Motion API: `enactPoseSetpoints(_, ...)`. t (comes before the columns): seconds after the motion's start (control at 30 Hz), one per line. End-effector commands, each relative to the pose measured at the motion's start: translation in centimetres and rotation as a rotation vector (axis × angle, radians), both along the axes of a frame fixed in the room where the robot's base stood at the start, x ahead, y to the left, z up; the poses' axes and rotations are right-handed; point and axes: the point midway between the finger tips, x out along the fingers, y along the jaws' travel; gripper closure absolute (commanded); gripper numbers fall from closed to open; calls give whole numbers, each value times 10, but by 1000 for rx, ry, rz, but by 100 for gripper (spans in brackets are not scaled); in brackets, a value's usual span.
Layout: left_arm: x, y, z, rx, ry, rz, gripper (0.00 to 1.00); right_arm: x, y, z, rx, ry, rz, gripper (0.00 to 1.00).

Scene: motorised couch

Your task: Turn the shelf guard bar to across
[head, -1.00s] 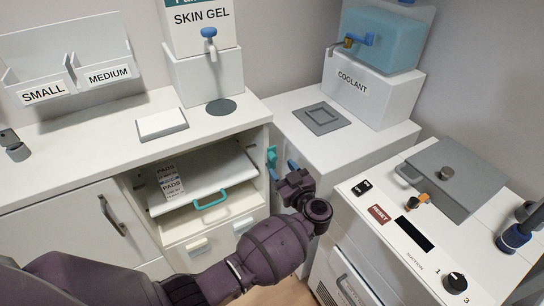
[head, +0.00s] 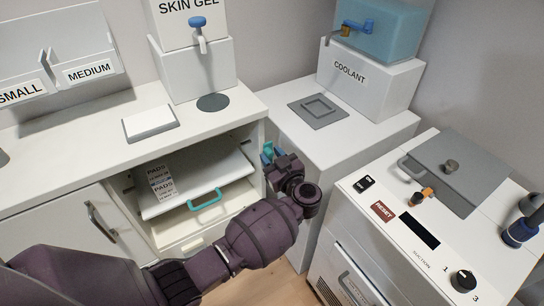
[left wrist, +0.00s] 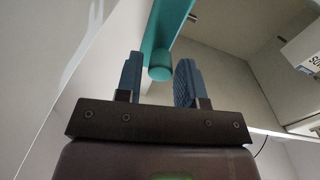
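The teal shelf guard bar (head: 267,150) is at the right side of the open shelf bay; only a small piece shows beside my gripper in the head view. In the left wrist view the bar (left wrist: 166,35) runs away from the camera, its rounded end between my fingers. My left gripper (head: 274,155) is at the bar. Its blue fingers (left wrist: 160,78) are open, one on each side of the bar's end, with gaps visible on both sides. My right gripper is out of view.
A white pull-out shelf (head: 205,178) with a teal handle (head: 205,199) carries PADS packs (head: 160,181). The bay's side panel stands close to my left gripper. The coolant cabinet (head: 345,140) and the suction unit (head: 400,225) stand to the right.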

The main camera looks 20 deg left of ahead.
Motion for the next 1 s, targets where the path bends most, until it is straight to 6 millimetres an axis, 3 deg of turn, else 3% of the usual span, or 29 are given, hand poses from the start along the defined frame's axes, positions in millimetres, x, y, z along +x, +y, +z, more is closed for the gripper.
enactPoseSetpoints(0.03, 0, 0, 0, 0, 0, 0, 73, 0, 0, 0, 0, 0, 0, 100)
enactPoseSetpoints(0.2, 0, 0, 0, 0, 0, 0, 99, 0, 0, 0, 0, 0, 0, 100)
enactPoseSetpoints(0.23, 0, 0, 0, 0, 0, 0, 100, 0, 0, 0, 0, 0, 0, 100)
enactPoseSetpoints(0.77, -5, 3, 3, -52, -61, 2, 100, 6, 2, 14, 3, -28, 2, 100)
enactPoseSetpoints(1.0, -10, 20, 0, -139, -172, 3, 100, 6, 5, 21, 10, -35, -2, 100)
